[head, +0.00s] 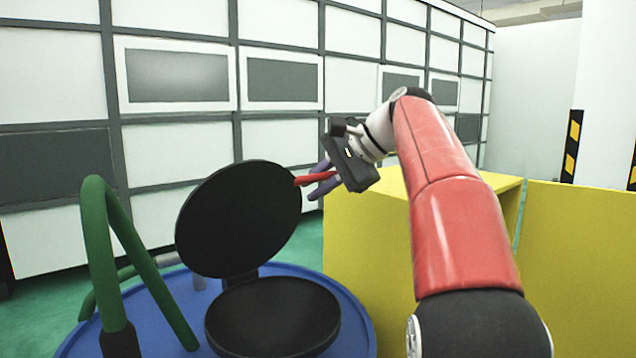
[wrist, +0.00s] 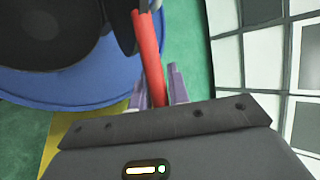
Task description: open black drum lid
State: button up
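The black drum lid (head: 238,220) stands raised and tilted on its hinge above the round black opening (head: 272,318) of the blue drum (head: 355,318). A red handle (head: 314,179) sticks out from the lid's upper right edge. My gripper (head: 320,180) is at this handle, with its purple fingers on either side of it. In the wrist view the red handle (wrist: 150,60) runs down between the fingers of my gripper (wrist: 159,88). The frames do not show clearly whether both fingers press on it. The dark lid edge (wrist: 122,22) shows beside the handle there.
A green curved pipe (head: 97,230) rises at the drum's left. A yellow box (head: 365,240) stands right of the drum, close below my arm, with a yellow panel (head: 580,260) further right. A white panelled wall (head: 280,80) is behind.

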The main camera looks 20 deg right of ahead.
jog(key=shift+o, duration=1.1)
jog(key=shift+w, duration=0.1)
jog(key=shift+o, duration=0.6)
jog(key=shift+r, duration=0.1)
jog(key=v, duration=0.7)
jog(key=shift+s+d+r, duration=0.2)
jog(key=shift+s, duration=0.05)
